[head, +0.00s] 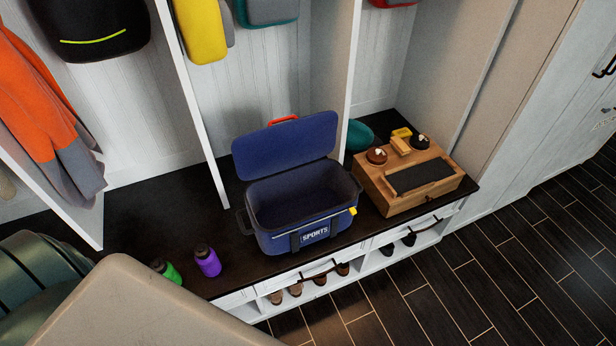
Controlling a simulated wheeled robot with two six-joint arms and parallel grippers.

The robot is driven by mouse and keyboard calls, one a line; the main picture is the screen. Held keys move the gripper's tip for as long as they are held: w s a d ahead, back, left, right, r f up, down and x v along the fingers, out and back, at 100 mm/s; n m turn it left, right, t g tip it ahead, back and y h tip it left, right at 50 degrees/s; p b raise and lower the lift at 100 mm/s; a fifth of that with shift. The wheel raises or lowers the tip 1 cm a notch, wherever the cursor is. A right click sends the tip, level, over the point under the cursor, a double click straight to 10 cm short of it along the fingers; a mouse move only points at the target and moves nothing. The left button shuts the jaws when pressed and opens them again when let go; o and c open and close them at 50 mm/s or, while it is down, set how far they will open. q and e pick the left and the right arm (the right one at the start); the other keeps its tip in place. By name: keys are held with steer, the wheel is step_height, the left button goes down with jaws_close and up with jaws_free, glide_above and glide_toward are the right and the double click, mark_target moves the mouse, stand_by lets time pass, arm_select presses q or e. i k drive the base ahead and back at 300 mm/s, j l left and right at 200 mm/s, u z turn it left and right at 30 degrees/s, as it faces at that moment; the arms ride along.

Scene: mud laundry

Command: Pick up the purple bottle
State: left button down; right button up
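The purple bottle (208,261) has a dark cap and stands, leaning a little in the picture, on the dark bench top near its front edge. Nothing covers the purple bottle. The green bottle's lower part is partly hidden by a large beige shape in the foreground. Neither of my grippers shows in the head view.
A wooden box (377,194) sits at the right end. White dividers (190,110) split the bench. Shoes (320,279) sit below. Bare bench top (150,215) lies behind the bottles.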

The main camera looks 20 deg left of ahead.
mark_target(205, 257)
steer(key=u, duration=0.4)
steer(key=j+u, duration=0.15)
steer(key=u, duration=0.25)
steer(key=j+u, duration=0.1)
steer(key=u, duration=0.3)
steer(key=j+u, duration=0.1)
steer(key=u, duration=0.35)
steer(key=l+z, duration=0.45)
steer(key=l, duration=0.65)
